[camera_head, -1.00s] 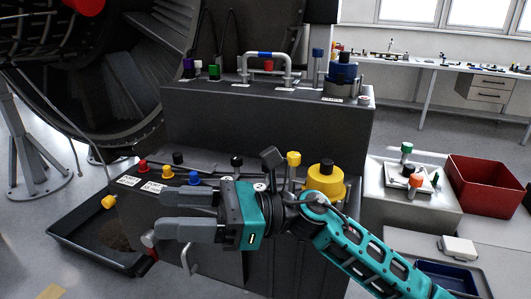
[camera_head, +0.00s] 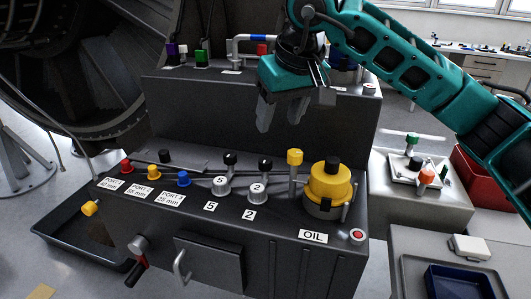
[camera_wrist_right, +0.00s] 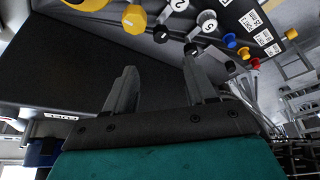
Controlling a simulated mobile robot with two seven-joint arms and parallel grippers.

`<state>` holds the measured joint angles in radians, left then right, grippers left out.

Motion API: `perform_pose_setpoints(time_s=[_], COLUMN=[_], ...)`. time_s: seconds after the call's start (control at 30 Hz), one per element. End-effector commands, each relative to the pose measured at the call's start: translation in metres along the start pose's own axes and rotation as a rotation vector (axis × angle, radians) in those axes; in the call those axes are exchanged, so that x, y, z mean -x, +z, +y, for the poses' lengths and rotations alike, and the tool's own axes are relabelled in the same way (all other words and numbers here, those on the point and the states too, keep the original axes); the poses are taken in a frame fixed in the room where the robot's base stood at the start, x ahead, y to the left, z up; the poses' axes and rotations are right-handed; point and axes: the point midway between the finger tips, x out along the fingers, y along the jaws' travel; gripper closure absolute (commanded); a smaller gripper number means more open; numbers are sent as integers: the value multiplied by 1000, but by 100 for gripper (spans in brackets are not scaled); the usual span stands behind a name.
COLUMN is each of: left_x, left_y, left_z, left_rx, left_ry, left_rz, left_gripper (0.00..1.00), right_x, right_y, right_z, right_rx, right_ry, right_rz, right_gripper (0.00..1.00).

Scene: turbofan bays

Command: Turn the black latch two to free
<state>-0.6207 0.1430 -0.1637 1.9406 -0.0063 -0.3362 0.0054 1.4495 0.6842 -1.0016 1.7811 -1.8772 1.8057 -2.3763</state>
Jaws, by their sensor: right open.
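Latch two (camera_head: 258,190) is a grey round base marked 2 with a black ball-topped lever standing up from it, on the lower step of the dark bench. A matching latch marked 5 (camera_head: 221,186) stands just left of it. My right gripper (camera_head: 281,115) is open and empty, pointing down, above and apart from latch two. In the right wrist view my gripper (camera_wrist_right: 160,75) has its fingers spread, with latch two (camera_wrist_right: 178,8) and latch 5 (camera_wrist_right: 207,20) beyond them near the top edge. My left gripper is not in view.
A yellow-handled post (camera_head: 294,170) and yellow oil cap (camera_head: 329,183) stand right of latch two. Red, yellow and blue port caps (camera_head: 183,178) line the left. The bench's taller rear step (camera_head: 200,110) rises behind, with a pipe handle on top.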

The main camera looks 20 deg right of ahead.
Motion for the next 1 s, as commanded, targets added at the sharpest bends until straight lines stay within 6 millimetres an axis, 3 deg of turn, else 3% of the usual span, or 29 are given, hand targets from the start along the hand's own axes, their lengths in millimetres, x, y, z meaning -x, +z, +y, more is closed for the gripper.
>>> perform_pose_setpoints(time_s=[0.5,0.7,1.0], left_x=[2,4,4], left_y=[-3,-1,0], left_z=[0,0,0], left_rx=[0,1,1], left_ry=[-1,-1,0], left_rz=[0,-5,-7], left_gripper=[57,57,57], right_x=[-99,-116,-119], right_y=[1,1,1], right_z=[-3,-2,-2], right_rx=[-2,-1,-1], right_ry=[-7,-7,-6], right_rz=[-5,-2,-1], right_gripper=[45,45,45])
